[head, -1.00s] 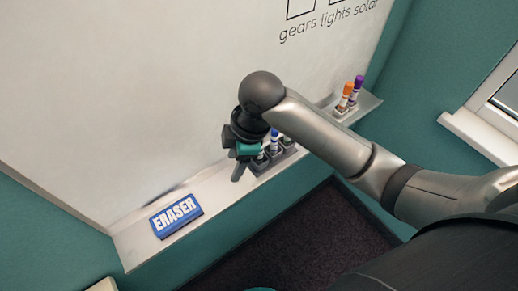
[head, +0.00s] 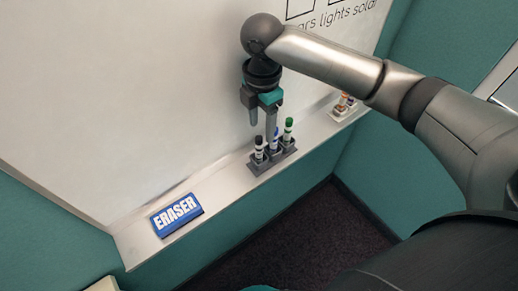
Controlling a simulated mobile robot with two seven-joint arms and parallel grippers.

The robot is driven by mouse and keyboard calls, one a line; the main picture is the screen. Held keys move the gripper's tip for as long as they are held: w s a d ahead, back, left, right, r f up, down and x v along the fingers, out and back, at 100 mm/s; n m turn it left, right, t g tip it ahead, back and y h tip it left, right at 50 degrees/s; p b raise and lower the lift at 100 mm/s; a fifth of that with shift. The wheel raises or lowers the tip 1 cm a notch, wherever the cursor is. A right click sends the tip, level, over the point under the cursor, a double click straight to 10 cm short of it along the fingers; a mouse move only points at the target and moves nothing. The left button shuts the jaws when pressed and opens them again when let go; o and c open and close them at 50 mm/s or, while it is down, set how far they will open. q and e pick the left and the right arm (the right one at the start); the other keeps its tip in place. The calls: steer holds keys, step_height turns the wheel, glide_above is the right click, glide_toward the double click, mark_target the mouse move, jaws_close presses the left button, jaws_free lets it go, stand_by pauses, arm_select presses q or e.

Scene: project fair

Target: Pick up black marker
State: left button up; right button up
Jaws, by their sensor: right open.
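The black marker (head: 259,148) stands upright in the leftmost slot of a small grey holder (head: 262,167) on the whiteboard ledge. A blue marker (head: 275,139) and a green marker (head: 288,131) stand beside it in the same holder. My right gripper (head: 262,130) is open and empty, pointing down just above the holder. One finger hangs in front of or close to the blue marker; I cannot tell if it touches. My left gripper is not in view.
A blue eraser (head: 177,215) lies on the ledge (head: 222,182) to the left. A second holder with markers (head: 344,104) stands at the right end, partly behind my arm. The whiteboard (head: 130,100) rises directly behind the ledge.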

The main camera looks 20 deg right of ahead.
mark_target(259, 149)
steer(key=f, duration=0.9)
steer(key=shift+w+a+f, duration=0.1)
steer(key=shift+a+f, duration=0.15)
steer(key=shift+a, duration=0.05)
jaws_close()
stand_by(0.3)
